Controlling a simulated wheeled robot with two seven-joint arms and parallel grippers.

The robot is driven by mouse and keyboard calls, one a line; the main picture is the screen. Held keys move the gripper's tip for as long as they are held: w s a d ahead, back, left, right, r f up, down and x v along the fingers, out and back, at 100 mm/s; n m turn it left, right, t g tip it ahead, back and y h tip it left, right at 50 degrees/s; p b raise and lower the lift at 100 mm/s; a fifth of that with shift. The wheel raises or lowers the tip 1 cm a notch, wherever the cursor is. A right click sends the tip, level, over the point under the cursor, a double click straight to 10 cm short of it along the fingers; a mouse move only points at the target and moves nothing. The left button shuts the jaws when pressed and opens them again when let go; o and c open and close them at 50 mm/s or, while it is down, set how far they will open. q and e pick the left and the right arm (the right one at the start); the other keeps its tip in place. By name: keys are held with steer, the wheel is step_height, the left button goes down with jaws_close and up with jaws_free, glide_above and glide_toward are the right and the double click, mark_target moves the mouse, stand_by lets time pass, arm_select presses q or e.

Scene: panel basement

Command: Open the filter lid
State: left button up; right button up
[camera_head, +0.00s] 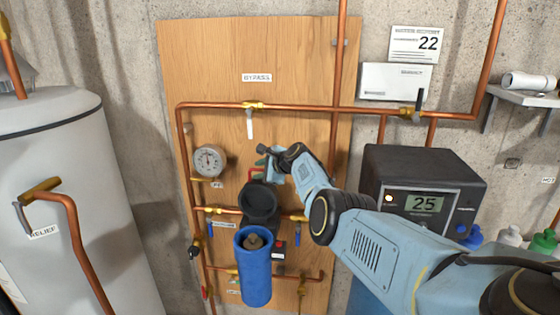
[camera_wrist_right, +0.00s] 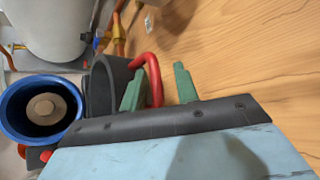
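The blue filter housing (camera_head: 253,270) stands low on the wooden panel, its top open and a pale cartridge (camera_head: 252,241) visible inside. The black filter lid (camera_head: 259,203) is swung up behind the housing opening, with a red handle (camera_head: 256,172) at its top. The open housing (camera_wrist_right: 12,105) and lid (camera_wrist_right: 98,88) also show in the right wrist view. My right gripper (camera_head: 263,160) is at the handle; in the wrist view its green fingers (camera_wrist_right: 158,78) are apart on either side of the red handle (camera_wrist_right: 150,66). The left finger is close to the handle; contact is unclear. My left gripper is out of view.
Copper pipes (camera_head: 300,107) frame the panel above and beside the filter. A pressure gauge (camera_head: 209,160) is left of the lid. A dark box with a display reading 25 (camera_head: 424,203) stands right, near my right arm. A white tank (camera_head: 60,180) is at far left.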

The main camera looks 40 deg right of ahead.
steer(key=p+v, duration=0.2)
steer(key=v, duration=0.1)
steer(key=shift+s+d+r, duration=0.2)
steer(key=shift+s+r+p, duration=0.15)
steer(key=shift+s+p, duration=0.15)
steer(key=shift+p, duration=0.15)
steer(key=v, duration=0.8)
steer(key=shift+s+r, duration=0.15)
steer(key=shift+s, duration=0.2)
steer(key=shift+d, duration=0.1)
